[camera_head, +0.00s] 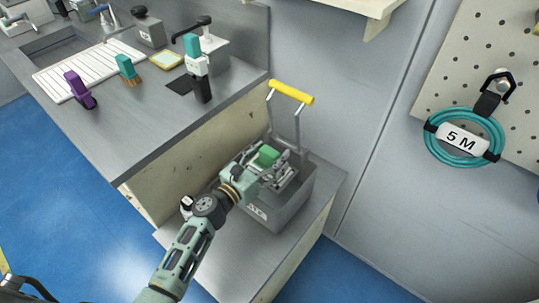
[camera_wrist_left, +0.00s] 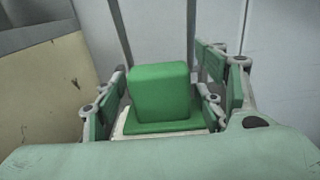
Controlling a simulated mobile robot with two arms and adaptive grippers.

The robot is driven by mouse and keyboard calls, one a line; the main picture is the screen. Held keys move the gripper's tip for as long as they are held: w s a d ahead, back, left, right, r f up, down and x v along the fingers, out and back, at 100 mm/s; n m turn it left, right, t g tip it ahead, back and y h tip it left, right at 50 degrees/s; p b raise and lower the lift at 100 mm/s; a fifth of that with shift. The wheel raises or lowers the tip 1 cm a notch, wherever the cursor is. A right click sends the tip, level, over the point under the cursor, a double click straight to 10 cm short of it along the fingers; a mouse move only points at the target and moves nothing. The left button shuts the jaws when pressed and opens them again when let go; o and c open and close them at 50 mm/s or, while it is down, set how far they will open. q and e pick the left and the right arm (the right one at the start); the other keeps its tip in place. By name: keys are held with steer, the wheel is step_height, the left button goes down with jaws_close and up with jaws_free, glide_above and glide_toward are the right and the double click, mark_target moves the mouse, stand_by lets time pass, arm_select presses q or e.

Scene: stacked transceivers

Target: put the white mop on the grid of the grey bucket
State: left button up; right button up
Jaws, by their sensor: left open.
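The grey bucket (camera_head: 281,216) stands on the low grey shelf. It has a tall frame with a yellow handle (camera_head: 291,93). My left gripper (camera_head: 271,165) is over the bucket's top, with its fingers apart. A green block (camera_head: 267,154) stands upright at the bucket's top. In the left wrist view the green block (camera_wrist_left: 160,92) is between the open fingers, with visible gaps on both sides. A flat green plate with a pale white edge (camera_wrist_left: 123,122) lies under it; this may be the white mop. The grid is mostly hidden by my gripper. My right gripper is not in view.
The higher metal counter (camera_head: 130,115) is left of the bucket and holds a purple brush (camera_head: 78,88), a teal brush (camera_head: 128,70) and a teal-topped bottle (camera_head: 197,68). A grey wall is behind. A small white-and-black item (camera_head: 187,205) is beside my left arm.

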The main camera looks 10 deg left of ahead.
arm_select(q)
steer(key=shift+r, duration=0.1)
steer(key=shift+r+p, duration=0.3)
steer(key=shift+p, duration=0.05)
steer(key=shift+r+p, duration=0.55)
steer(key=b+v, duration=0.1)
steer(key=v, duration=1.1)
steer(key=shift+f+b, duration=0.3)
steer(key=shift+b, duration=0.05)
